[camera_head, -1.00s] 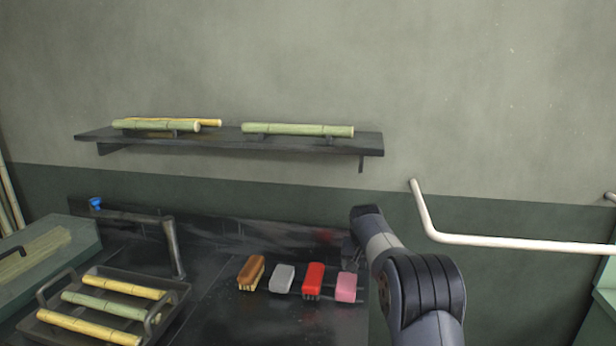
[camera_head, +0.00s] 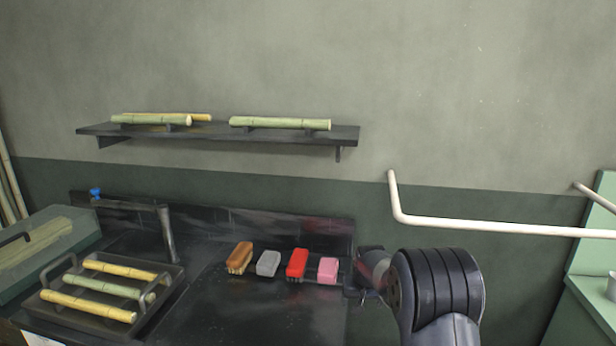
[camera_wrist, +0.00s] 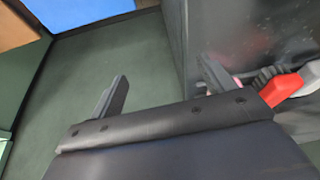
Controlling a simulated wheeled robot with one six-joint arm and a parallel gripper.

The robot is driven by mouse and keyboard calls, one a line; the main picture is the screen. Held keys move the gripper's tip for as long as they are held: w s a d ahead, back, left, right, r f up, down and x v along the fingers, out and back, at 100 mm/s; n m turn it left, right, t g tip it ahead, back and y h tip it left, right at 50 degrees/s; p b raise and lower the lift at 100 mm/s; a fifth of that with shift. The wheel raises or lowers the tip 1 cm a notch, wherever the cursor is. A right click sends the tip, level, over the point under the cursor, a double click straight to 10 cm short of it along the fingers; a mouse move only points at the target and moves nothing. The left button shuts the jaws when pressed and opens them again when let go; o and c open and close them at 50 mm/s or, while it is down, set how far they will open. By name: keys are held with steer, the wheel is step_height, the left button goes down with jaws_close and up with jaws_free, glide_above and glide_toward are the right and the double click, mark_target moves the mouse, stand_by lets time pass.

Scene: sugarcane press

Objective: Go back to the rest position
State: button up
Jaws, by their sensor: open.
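My gripper (camera_wrist: 162,88) is open and empty in the wrist view, with its two dark fingers spread apart and the green floor between them. In the head view my arm is at the lower right, beside the right end of the dark counter (camera_head: 215,310). The fingers are mostly hidden there behind my arm links. The pink sponge (camera_head: 328,270) sits on the counter just left of my wrist, apart from it. A red brush (camera_head: 297,263) lies left of the sponge and also shows at the right edge of the wrist view (camera_wrist: 286,90).
A grey sponge (camera_head: 268,263) and a brown brush (camera_head: 240,257) continue the row. A black tray (camera_head: 62,313) holds cane pieces, near a faucet (camera_head: 168,235). A wall shelf (camera_head: 215,134) holds more cane. A white pipe (camera_head: 480,226) runs along the wall at right. Floor right of the counter looks clear.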

steer(key=s+f, duration=0.6)
steer(key=s, duration=0.4)
steer(key=shift+s+n, duration=0.35)
steer(key=shift+n, duration=0.05)
steer(key=shift+f, duration=0.1)
